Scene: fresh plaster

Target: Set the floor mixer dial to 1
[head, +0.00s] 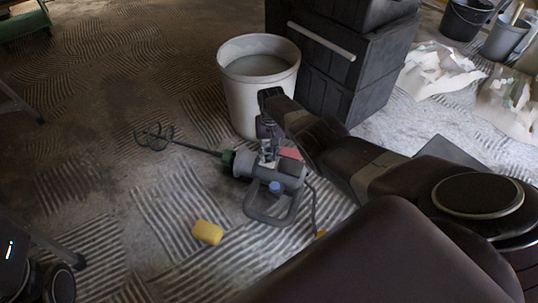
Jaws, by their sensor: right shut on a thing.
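The floor mixer (277,184) lies on its side on the ridged floor. Its grey body has a red part, a blue round knob and a loop handle, and its shaft runs left to a wire paddle (154,137). My right gripper (268,157) reaches down from the upper right and is shut on a small part on top of the body, by the red part. That part appears to be the dial; the fingers hide most of it, and its setting cannot be read. My left gripper is not in view.
A white bucket (231,96) of grey material stands just behind the mixer, with stacked black cases (328,88) to its right. A yellow sponge (208,232) lies in front. Torn open bags (440,72) and dark buckets stand at the upper right. The left floor is mostly clear.

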